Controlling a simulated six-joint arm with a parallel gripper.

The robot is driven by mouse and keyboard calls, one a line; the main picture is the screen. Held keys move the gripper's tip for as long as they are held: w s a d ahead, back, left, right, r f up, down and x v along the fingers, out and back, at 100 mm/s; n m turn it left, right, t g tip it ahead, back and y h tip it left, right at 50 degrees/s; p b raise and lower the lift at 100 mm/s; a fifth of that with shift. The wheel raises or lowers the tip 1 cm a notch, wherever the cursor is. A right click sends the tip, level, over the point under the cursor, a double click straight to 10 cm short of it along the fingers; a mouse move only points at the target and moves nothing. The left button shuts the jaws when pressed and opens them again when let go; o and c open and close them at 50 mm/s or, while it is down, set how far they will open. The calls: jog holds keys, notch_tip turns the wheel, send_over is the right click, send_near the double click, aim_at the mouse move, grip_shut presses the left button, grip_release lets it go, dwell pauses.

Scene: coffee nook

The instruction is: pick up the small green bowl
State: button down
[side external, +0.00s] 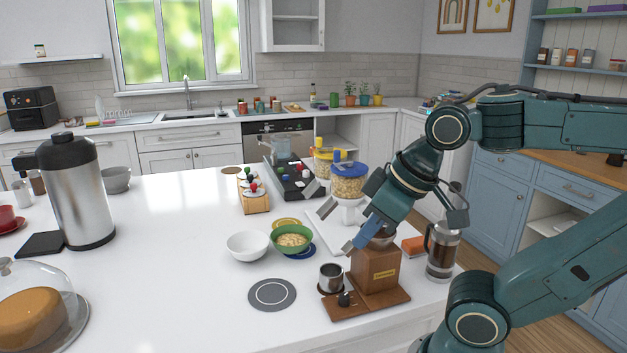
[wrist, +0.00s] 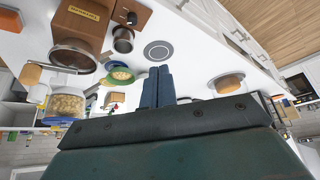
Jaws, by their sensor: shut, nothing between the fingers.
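The small green bowl (side external: 284,247) stands on the white counter in the side external view, with pale food in it. It also shows in the wrist view (wrist: 111,83), left of the fingers. My gripper (side external: 356,243) is shut and empty, above the counter to the right of the bowl and close by the wooden grinder in the picture. Its blue fingers are pressed together in the wrist view (wrist: 158,72). The gripper is apart from the bowl.
A white bowl (side external: 247,246) stands just left of the green one. The wooden grinder (side external: 376,273), metal cup (side external: 331,277) and French press (side external: 442,252) crowd the right front. A grey round coaster (side external: 272,294) lies in front. The counter's left middle is clear.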

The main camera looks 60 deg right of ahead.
jog(key=c, duration=1.5)
grip_release()
jog(key=shift+o, duration=0.2)
jog(key=w+d+f+n, duration=0.3)
jog(key=w+d+n, duration=0.3)
jog(key=w+d, duration=0.1)
jog(key=w+d+f+n+y, duration=0.1)
jog(key=w+d+f+n, duration=0.2)
jog(key=w+d+n, duration=0.3)
jog(key=d, duration=0.4)
jog(key=shift+w+t, duration=0.3)
jog(key=shift+w, duration=0.1)
jog(key=shift+f, duration=0.1)
